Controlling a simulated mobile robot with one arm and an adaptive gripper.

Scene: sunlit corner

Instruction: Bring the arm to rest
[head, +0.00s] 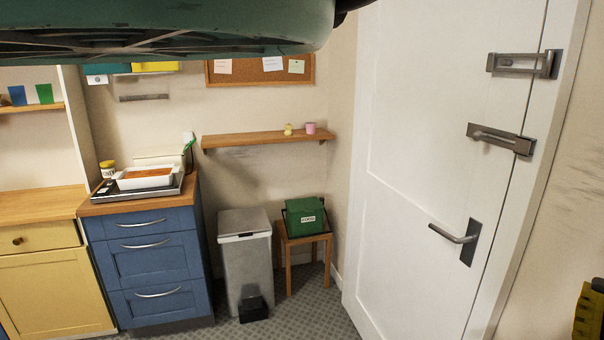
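My gripper is not visible in the head view, so its fingers and anything in them are hidden. A large dark green rounded shape (170,30) fills the top left edge, very close to the camera. A small black part shows at its right end. I cannot tell whether it is part of my arm or something else.
A white door (405,170) with a lever handle (460,236) and two latches is closed at right. A grey bin (245,262) and a stool with a green box (305,217) stand in the corner. Blue drawers (145,255) bear a tray (140,190). A shelf (265,139) is above.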

